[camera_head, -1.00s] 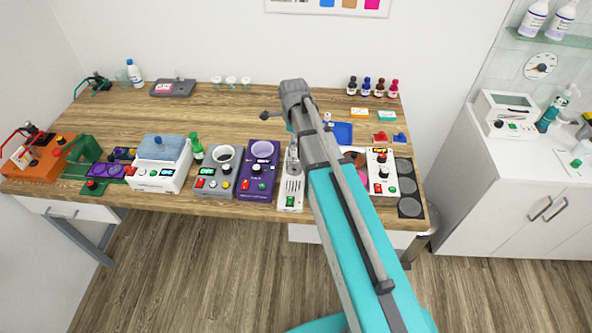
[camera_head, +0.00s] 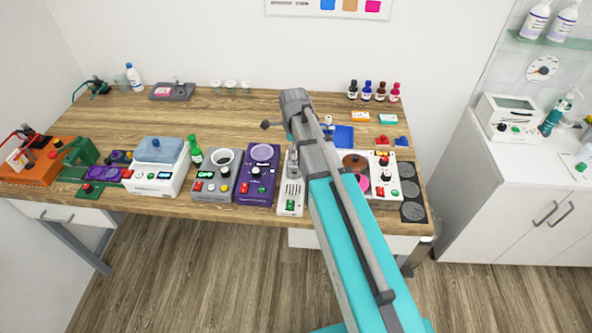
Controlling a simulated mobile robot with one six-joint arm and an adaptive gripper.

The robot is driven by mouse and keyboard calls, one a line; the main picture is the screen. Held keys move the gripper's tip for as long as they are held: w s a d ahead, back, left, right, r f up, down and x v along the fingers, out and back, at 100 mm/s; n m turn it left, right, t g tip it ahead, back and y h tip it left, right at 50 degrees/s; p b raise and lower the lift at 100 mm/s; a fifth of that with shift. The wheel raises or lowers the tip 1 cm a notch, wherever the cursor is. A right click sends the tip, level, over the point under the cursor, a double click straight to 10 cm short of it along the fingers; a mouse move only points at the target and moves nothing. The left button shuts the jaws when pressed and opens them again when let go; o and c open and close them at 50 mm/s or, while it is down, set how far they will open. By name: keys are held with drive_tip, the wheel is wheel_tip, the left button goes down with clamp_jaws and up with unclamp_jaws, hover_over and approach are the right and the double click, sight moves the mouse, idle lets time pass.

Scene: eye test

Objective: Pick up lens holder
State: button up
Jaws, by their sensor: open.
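My arm (camera_head: 318,165) reaches up the picture over the wooden table, from lower right to the middle. My gripper (camera_head: 268,125) is at its far end, open; only a small dark part shows at the left, and the fingertips are mostly hidden by the arm. I cannot tell for sure which thing is the lens holder. Small red (camera_head: 382,140) and blue (camera_head: 401,141) pieces lie right of a blue mat (camera_head: 344,135), and either may be it. A small pale and red thing (camera_head: 327,122) shows beside the arm, too small to name.
Along the table (camera_head: 235,103) front stand a white box with blue top (camera_head: 158,165), a grey device (camera_head: 215,178), a purple device (camera_head: 258,172) and a white control box (camera_head: 385,176). Several dropper bottles (camera_head: 367,91) stand at the back right. The back middle is mostly clear.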

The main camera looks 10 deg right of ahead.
sight(294, 164)
drive_tip(key=shift+f+b, duration=2.45)
drive_tip(key=shift+f, duration=0.1)
clamp_jaws()
